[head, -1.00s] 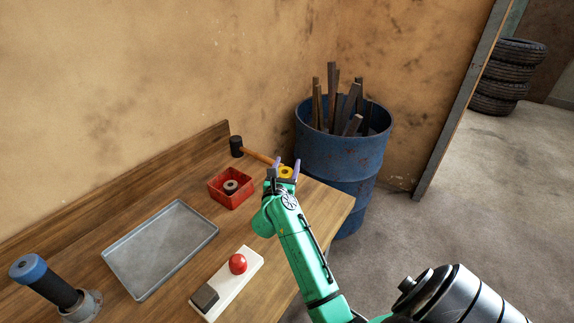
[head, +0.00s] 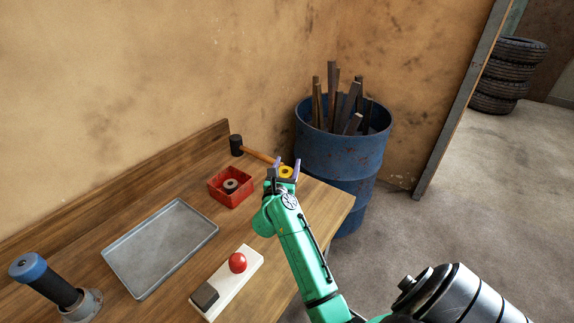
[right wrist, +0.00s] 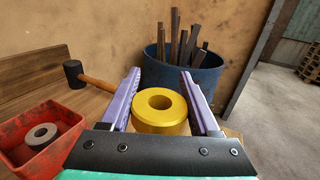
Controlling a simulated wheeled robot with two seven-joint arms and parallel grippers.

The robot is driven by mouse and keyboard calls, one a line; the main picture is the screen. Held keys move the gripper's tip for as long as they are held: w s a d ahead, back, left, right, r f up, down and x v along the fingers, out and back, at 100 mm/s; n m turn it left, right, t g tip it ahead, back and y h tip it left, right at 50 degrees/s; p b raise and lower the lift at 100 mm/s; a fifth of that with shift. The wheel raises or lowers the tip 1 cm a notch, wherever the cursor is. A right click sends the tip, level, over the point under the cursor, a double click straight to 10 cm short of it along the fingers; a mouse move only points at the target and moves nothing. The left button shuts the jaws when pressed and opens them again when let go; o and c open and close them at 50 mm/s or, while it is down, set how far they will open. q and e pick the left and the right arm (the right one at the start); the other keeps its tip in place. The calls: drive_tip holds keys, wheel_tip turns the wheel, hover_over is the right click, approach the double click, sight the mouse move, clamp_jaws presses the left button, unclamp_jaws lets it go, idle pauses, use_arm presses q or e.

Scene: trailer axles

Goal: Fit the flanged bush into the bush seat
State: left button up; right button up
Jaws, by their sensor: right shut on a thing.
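The yellow ring-shaped piece with a round hole, which I take for the flanged bush (right wrist: 160,111), is between the purple fingers of my right gripper (right wrist: 161,98). It also shows in the head view (head: 286,172). My right gripper (head: 283,168) is shut on it, above the right end of the bench. The piece looks upright, with its hole facing up; its lower part is hidden by the gripper. A red open box (head: 222,198) with a grey ring (head: 231,185) inside stands to the left of the gripper. I cannot tell for sure which thing is the bush seat. My left gripper is not in view.
A mallet (head: 237,146) lies behind the red box, its handle reaching toward the gripper. A grey tray (head: 160,250), a white board (head: 240,276) with a red knob, and a blue-capped black cylinder (head: 50,283) are on the bench. A blue drum (head: 340,165) stands beyond the bench end.

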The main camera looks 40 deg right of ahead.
drive_tip(key=shift+f+b, duration=0.45)
drive_tip(key=shift+f, duration=0.15)
drive_tip(key=o, duration=1.5)
